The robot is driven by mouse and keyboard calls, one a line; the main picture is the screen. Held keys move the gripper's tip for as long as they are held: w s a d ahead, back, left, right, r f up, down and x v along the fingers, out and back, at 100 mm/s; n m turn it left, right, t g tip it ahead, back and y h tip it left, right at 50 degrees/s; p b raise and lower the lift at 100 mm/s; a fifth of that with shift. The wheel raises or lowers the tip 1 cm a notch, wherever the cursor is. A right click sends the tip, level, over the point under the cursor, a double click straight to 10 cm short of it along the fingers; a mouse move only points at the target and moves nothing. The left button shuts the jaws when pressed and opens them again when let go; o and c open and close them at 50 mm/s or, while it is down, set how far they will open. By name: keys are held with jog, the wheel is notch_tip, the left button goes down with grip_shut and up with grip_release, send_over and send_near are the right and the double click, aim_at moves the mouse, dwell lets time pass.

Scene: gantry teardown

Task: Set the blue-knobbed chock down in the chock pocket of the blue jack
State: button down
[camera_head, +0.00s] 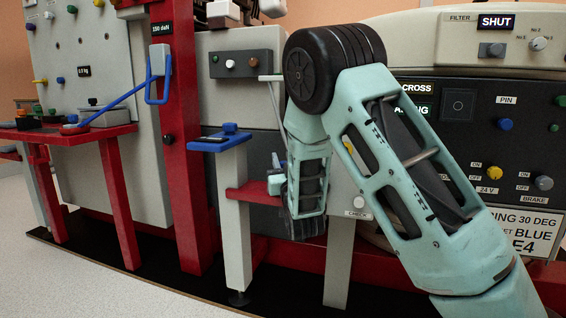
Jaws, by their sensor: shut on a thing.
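The blue jack (208,146) stands left of centre, a blue top plate on a pale grey post with a foot on the floor. A dark insert and a raised blue block show on its plate; I cannot make out the pocket clearly. My gripper (281,170) is right of the jack and a little lower than its plate, mostly hidden behind my teal arm. It is shut on a small grey piece with blue, the blue-knobbed chock (276,184), of which only a part shows. The chock is apart from the jack.
A red upright (187,150) with a blue lever (157,92) stands to the left. A red bench (75,133) holds several small parts. A black control panel (480,135) fills the right. Floor is free at lower left.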

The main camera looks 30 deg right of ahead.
jog(key=shift+d+r, duration=0.15)
jog(key=shift+r, duration=0.05)
jog(key=c, duration=1.1)
grip_release()
jog(key=shift+o, duration=0.2)
jog(key=shift+a, duration=0.2)
jog(key=p+v, duration=0.8)
jog(key=v, duration=0.9)
jog(key=shift+s+f, duration=0.15)
jog(key=shift+f, duration=0.05)
jog(key=shift+a, duration=0.1)
